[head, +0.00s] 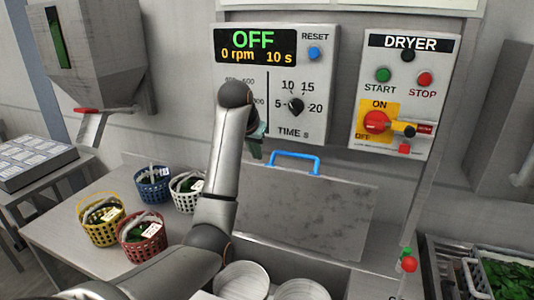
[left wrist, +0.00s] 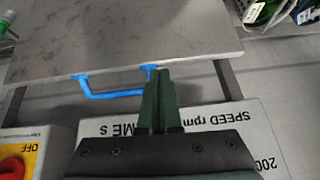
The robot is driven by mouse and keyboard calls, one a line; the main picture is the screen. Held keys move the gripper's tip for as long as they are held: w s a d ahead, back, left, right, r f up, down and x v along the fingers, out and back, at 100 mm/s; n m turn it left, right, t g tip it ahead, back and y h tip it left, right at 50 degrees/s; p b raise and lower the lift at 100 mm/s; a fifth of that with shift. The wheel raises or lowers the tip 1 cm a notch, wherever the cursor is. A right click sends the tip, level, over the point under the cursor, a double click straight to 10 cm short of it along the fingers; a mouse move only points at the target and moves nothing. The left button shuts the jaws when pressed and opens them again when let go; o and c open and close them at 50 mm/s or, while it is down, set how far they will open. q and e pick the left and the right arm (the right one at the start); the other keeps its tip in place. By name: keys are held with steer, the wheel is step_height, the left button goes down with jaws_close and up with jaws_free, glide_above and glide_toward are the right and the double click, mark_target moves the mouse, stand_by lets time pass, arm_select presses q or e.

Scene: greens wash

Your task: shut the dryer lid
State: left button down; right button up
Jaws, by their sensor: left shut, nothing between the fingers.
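The dryer lid (head: 310,215) is a grey slab that stands raised and tilted near the wall, below the control panels. Its blue handle (head: 296,156) is on the upper edge. The lid (left wrist: 110,38) and handle (left wrist: 112,94) also show in the left wrist view. My left gripper (head: 258,152) is at the upper edge of the lid, beside the left end of the handle in the head view. In the left wrist view its green fingers (left wrist: 160,75) are together and empty, close to one handle end; I cannot tell whether they touch it. My right gripper is out of view.
The speed and time panel (head: 320,80) reads OFF, 0 rpm. The DRYER switch panel (head: 400,135) is right of it. Several baskets, including a red one (head: 143,242), stand on the left table. White round vessels (head: 243,282) are below the lid. A crate of greens (head: 505,275) is at lower right.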

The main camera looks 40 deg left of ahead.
arm_select(q)
steer(key=w+f, duration=0.1)
steer(key=w+a+f+p, duration=0.1)
steer(key=w+f, duration=0.1)
steer(key=w+a+f, duration=0.1)
steer(key=w, duration=0.1)
steer(key=shift+w+a+f, duration=0.2)
steer(key=shift+a+f, duration=0.05)
steer(key=shift+w+f, duration=0.25)
steer(key=shift+f, duration=0.1)
stand_by(0.3)
